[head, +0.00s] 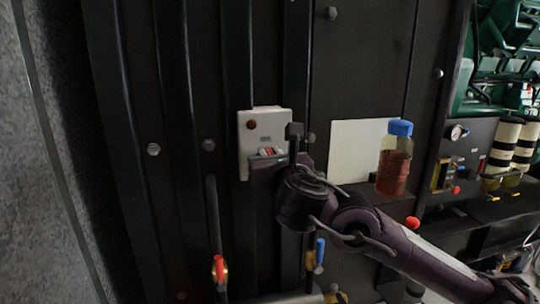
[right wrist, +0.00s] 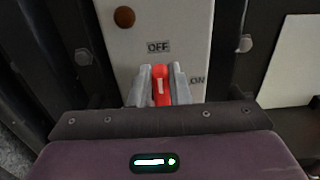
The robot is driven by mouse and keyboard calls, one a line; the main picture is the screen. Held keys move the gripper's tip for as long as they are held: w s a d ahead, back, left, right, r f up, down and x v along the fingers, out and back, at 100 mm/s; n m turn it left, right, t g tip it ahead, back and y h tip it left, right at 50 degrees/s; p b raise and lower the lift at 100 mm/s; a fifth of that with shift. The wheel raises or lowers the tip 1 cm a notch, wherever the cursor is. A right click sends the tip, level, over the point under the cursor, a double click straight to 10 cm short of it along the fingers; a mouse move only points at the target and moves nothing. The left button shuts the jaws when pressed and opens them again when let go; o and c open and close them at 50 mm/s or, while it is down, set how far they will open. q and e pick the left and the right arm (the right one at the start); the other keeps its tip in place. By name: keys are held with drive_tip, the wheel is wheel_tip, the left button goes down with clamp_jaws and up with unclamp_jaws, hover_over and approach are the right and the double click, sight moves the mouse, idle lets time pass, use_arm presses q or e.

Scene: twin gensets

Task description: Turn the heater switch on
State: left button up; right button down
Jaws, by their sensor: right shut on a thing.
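The heater switch is a red knob (right wrist: 160,86) with a white line, on a light grey switch box (right wrist: 185,35). The white line points up, towards OFF. In the head view the box (head: 246,150) is on the black panel, and a little of the red knob (head: 267,151) shows. My right gripper (right wrist: 160,88) is shut on the knob, one finger on each side; it also shows in the head view (head: 268,154). My left gripper is not in view.
A brown-red round part (right wrist: 124,17) is at the top of the box. To the right, a blue-capped bottle (head: 394,165) of red liquid stands in front of a white plate (head: 350,148). Below are a red-handled valve (head: 219,268) and a blue-handled valve (head: 320,250). Vertical black ribs flank the box.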

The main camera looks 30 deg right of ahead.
drive_tip(key=shift+d+m, duration=0.1)
drive_tip(key=shift+m, duration=0.2)
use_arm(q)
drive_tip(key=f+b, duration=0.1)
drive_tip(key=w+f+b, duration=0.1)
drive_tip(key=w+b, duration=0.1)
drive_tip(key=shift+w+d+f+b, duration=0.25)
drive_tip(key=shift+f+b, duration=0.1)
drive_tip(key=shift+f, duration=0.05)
use_arm(e)
drive_tip(key=f+m, duration=0.1)
drive_tip(key=m, duration=0.4)
drive_tip(key=d+f+m, duration=0.1)
drive_tip(key=m, duration=0.5)
drive_tip(key=d+m, duration=0.1)
drive_tip(key=m, duration=0.5)
drive_tip(key=shift+s+d+f, duration=0.15)
drive_tip(key=shift+s+f, duration=0.2)
drive_tip(key=shift+f, duration=0.05)
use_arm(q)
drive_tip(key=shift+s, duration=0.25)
